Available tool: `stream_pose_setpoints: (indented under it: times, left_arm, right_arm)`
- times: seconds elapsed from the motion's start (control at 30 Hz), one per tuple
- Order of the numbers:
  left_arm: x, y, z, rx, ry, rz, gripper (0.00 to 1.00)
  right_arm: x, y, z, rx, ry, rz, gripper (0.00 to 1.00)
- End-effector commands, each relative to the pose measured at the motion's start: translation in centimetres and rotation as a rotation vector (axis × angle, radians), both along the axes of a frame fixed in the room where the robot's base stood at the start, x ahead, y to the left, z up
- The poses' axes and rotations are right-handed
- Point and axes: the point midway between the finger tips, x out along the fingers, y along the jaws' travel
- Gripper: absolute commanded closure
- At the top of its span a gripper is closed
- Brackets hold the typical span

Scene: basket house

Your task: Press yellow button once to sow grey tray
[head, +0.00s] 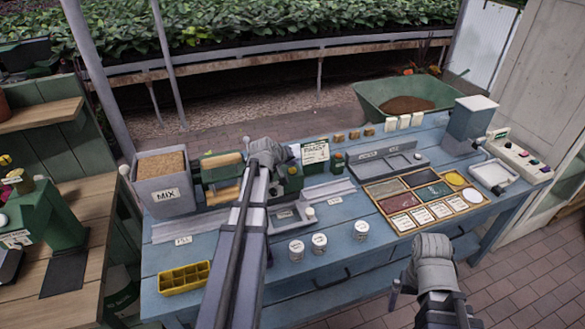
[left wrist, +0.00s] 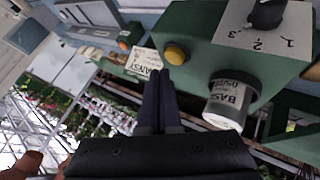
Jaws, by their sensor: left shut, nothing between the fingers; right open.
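In the left wrist view, a yellow button (left wrist: 177,53) sits on the side of a green machine (left wrist: 205,25). My left gripper (left wrist: 155,78) is shut and empty, its tips close beside the button; I cannot tell whether they touch. My right gripper (head: 432,254) is open near the bench's front edge.
A grey MIX bin (head: 162,188), a yellow cell tray (head: 183,280), several white jars (head: 319,243) and a framed sorting board (head: 410,227) stand on the blue bench (head: 235,252). A wheelbarrow (head: 372,95) stands behind.

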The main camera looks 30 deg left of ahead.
Motion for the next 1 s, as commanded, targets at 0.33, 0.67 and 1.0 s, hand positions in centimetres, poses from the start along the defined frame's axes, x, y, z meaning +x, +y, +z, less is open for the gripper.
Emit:
stream_pose_setpoints:
  times: [0.33,0.67,1.0]
  left_arm:
    - [0.0,0.0,0.8,0.0,0.0,0.0,1.0]
    - [0.0,0.0,4.0,0.0,0.0,0.0,1.0]
    - [0.0,0.0,4.9,0.0,0.0,0.0,1.0]
  right_arm:
    - [0.0,0.0,0.8,0.0,0.0,0.0,0.0]
    - [0.0,0.0,4.0,0.0,0.0,0.0,0.0]
    - [0.0,0.0,4.9,0.0,0.0,0.0,0.0]
